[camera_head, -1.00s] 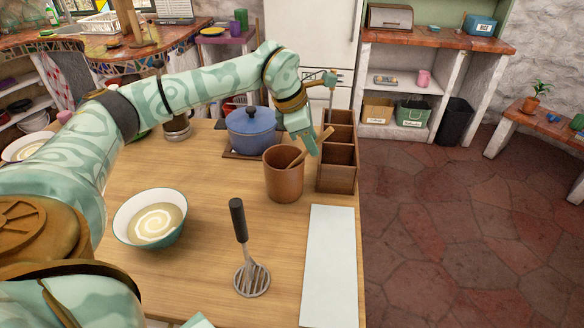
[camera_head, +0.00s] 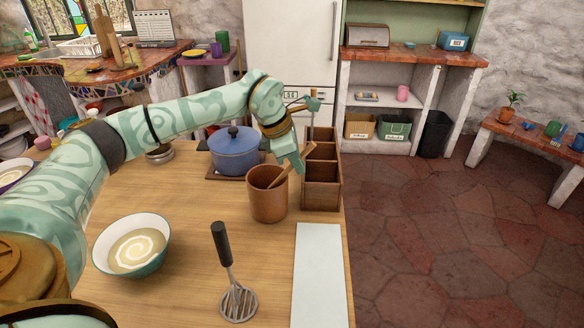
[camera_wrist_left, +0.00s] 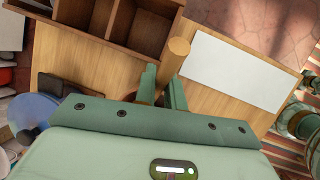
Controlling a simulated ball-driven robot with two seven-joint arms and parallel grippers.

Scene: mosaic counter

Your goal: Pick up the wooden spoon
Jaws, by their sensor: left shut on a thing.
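The wooden spoon (camera_head: 307,150) leans in the brown wooden crock (camera_head: 268,201), its handle slanting up to the right past the rim. Its lower part is hidden inside the crock. My left gripper (camera_head: 297,165) is at the handle, just above and to the right of the crock's rim, and is shut on it. In the left wrist view the round handle end (camera_wrist_left: 179,47) sticks out beyond the fingers (camera_wrist_left: 163,88). The crock is mostly hidden there. My right gripper is not in view.
A wooden compartment box (camera_head: 321,190) stands close right of the gripper. A blue lidded pot (camera_head: 234,153) is at the back left.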

